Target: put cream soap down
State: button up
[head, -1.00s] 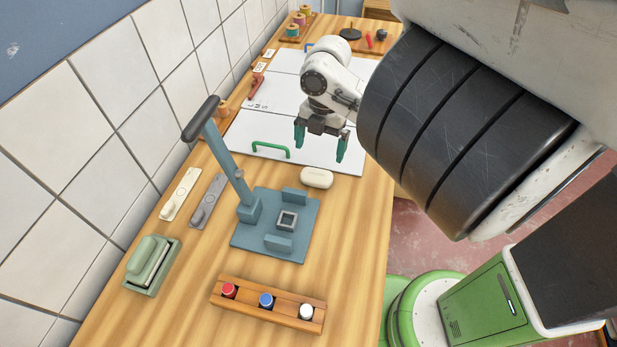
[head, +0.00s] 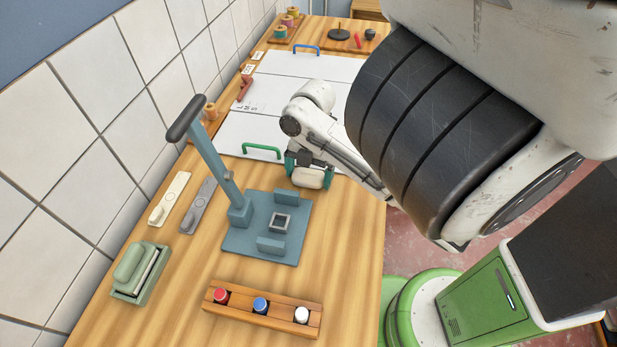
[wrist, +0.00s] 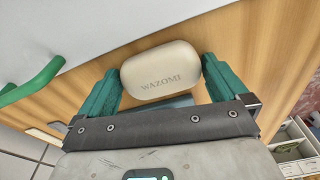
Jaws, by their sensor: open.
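The cream soap (head: 307,178) is a rounded bar lying on the wooden worktop, just in front of the white board with the green handle. In the wrist view its top (wrist: 160,72) reads "WAZOMI". My gripper (head: 309,174) is down at the soap, with one green finger on either side of it. In the wrist view the jaws (wrist: 161,85) are open around the soap. Narrow gaps show beside the fingers; whether either finger touches it is hard to tell. The soap's underside is hidden.
A blue-grey lever press (head: 262,249) stands in front of the soap. A green handle (head: 262,150) is close behind it, left. A wooden rack (head: 240,308) with red, blue and white knobs lies at the front. A green dish (head: 125,291) holds a block at left.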

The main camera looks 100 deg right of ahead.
jog(key=shift+c, duration=0.2)
jog(key=c, duration=0.8)
jog(key=shift+r, duration=0.2)
